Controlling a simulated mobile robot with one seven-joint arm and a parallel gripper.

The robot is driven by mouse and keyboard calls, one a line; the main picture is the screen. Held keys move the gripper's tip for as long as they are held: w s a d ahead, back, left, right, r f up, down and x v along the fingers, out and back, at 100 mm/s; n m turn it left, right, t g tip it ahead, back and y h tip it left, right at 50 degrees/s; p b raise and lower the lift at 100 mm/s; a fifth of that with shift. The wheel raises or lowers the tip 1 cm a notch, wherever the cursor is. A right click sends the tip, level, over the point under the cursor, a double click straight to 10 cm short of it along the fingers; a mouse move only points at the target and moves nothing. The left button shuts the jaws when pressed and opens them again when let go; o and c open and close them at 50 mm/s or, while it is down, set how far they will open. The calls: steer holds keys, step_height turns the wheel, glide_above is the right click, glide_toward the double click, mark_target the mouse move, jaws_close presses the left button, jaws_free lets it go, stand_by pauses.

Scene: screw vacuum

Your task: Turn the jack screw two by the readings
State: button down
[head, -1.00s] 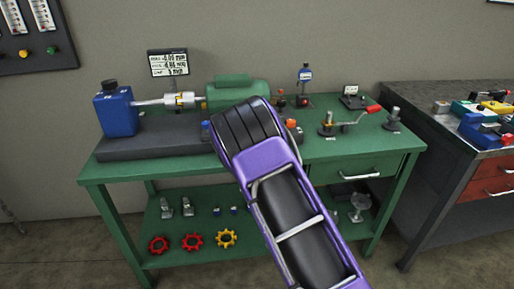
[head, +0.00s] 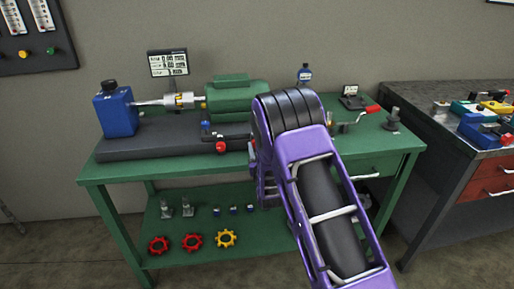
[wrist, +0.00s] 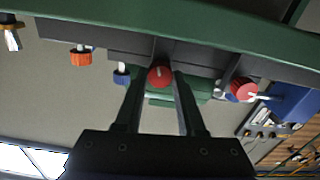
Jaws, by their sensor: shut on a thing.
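My gripper (wrist: 159,82) is closed around a red knob (wrist: 160,73) with a pale mark, one finger on each side, in the wrist view. Which jack screw number it is cannot be told. A second red knob (wrist: 243,90) is to its right, and it has a white pointer beside it. In the head view a red knob (head: 221,147) shows at the front of the machine, left of my arm; my gripper is hidden there. The green motor (head: 238,95) is joined by a shaft to the blue pump (head: 116,110). The readings display (head: 168,63) is too small to read.
In the wrist view an orange knob (wrist: 81,58) and a blue knob (wrist: 121,75) are left of the held knob. The green bench (head: 380,160) also carries a small gauge (head: 304,74) and a red-handled crank (head: 372,110). A grey cabinet (head: 430,95) stands right.

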stand_by(0.3)
steer(key=c, duration=0.5)
jaws_free()
steer(key=s+d, duration=0.3)
steer(key=s, duration=1.4)
steer(key=shift+d, duration=0.2)
